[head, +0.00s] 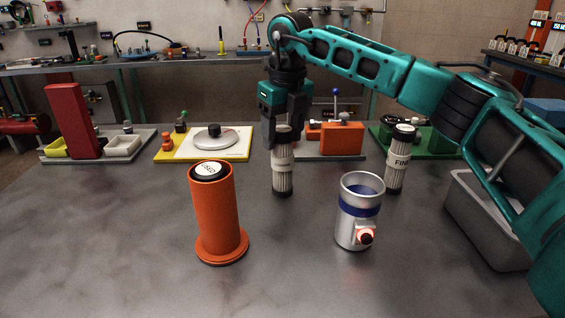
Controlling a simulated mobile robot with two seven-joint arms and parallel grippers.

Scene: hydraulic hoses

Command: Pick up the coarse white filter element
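A white, pleated filter element (282,180) with dark end caps stands upright in the middle of the table; the label on its upper part is partly covered, so I cannot read it. My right gripper (284,128) points straight down over it, with its dark fingers on either side of the top cap. I cannot tell whether the fingers touch or grip it. A similar white filter element labelled "FINE" (396,175) stands upright to the right, apart from the gripper. My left gripper is not in view.
An orange cylinder (216,215) with a labelled dark top stands front left. A silver cup-shaped housing (357,230) with a blue band and a red-lit fitting stands front right. A grey bin (462,215) is at far right, partly behind my arm. Several fixtures line the table's back.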

